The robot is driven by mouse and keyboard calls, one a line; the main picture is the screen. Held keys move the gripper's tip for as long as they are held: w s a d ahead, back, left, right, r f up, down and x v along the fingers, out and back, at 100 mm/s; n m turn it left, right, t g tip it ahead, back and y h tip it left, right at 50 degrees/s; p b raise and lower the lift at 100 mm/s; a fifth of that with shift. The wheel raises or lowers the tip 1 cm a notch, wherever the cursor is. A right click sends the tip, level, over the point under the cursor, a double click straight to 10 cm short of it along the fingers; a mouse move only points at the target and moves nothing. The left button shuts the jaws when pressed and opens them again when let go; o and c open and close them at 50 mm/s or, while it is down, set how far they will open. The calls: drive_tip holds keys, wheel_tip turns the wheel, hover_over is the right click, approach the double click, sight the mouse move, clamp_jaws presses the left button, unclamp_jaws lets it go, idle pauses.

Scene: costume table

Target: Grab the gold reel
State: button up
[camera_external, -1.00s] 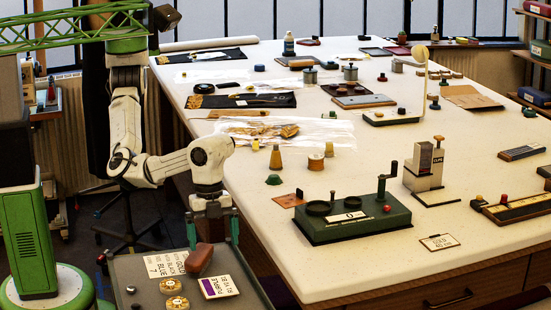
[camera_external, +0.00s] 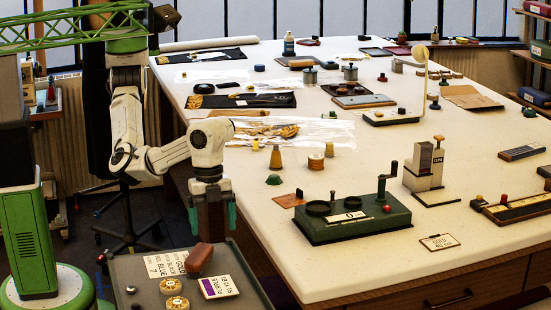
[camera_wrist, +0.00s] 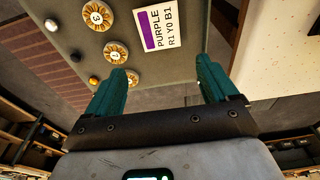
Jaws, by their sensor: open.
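A small gold-orange spool with a pale top (camera_external: 316,162) stands upright on the white table; it looks like the gold reel, but I cannot read any label on it. Gold discs with numbered white centres (camera_external: 173,286) lie on the grey tray (camera_external: 140,262); several also show in the wrist view (camera_wrist: 116,52). My gripper (camera_external: 212,216) is open and empty, pointing down above the tray's far edge, left of the table edge and well apart from the spool. Its two teal fingers (camera_wrist: 160,82) are spread in the wrist view, with nothing between them.
A brown block (camera_external: 200,258) and a purple-marked card (camera_external: 220,286) lie on the tray. Clear plastic (camera_external: 300,132) lies behind.

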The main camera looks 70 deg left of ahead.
wheel_tip(320, 180, up, 9)
drive_tip(key=w+a+n+p, duration=0.1)
drive_tip(key=w+a+p, duration=0.35)
drive_tip(key=w, duration=0.85)
drive_tip(key=n+y+p, duration=0.2)
drive_tip(key=n+p, duration=0.4)
drive_tip(key=p, duration=0.7)
hover_over(316, 156)
wheel_tip(316, 156, down, 3)
drive_tip(key=shift+s+d+f, duration=0.1)
drive_tip(key=shift+s+f, duration=0.1)
drive_tip(key=shift+f, duration=0.25)
drive_tip(key=shift+s+d+f, duration=0.1)
drive_tip(key=shift+s+f, duration=0.05)
drive_tip(key=shift+f, duration=0.25)
wheel_tip(316, 156, down, 6)
drive_tip(key=b, duration=0.4)
drive_tip(key=shift+d+r, duration=0.1)
drive_tip(key=shift+r, duration=0.15)
drive_tip(key=shift+w+a+f+b, duration=0.15)
drive_tip(key=shift+f+b, duration=0.4)
drive_tip(key=shift+f, duration=0.7)
drive_tip(key=shift+w+a+f+b, duration=0.15)
drive_tip(key=shift+f+b, duration=0.35)
drive_tip(key=shift+f, duration=0.75)
